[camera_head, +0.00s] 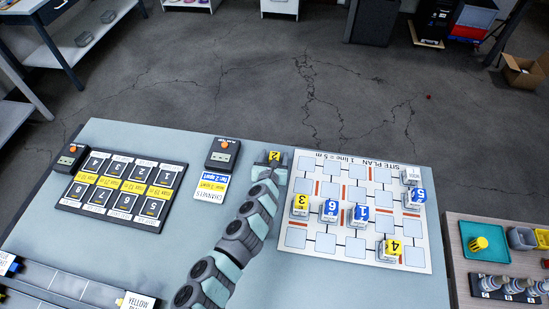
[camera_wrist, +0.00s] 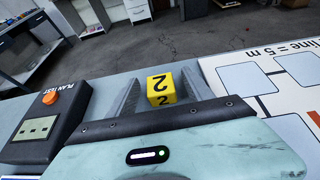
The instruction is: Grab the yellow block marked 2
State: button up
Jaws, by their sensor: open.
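The yellow block marked 2 (camera_wrist: 161,91) stands between the two grey fingers of my gripper (camera_wrist: 160,84) in the wrist view. A gap shows on each side of the block, so the gripper is open around it. In the head view the yellow block (camera_head: 275,155) is at the far end of my arm, near the table's back edge and left of the site plan board. My gripper (camera_head: 268,157) partly hides it there.
The site plan board (camera_head: 297,263) holds yellow blocks 3 (camera_head: 300,202) and 4 (camera_head: 391,247) and blue blocks 6 (camera_head: 330,208), 1 (camera_head: 360,214) and 5 (camera_head: 415,197). A plan test box (camera_head: 222,153) with an orange button stands left of my gripper. A black labelled panel (camera_head: 121,186) lies further left.

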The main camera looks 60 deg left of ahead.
jog(key=shift+a, duration=0.1)
jog(key=shift+c, duration=0.3)
grip_shut()
dwell(0.4)
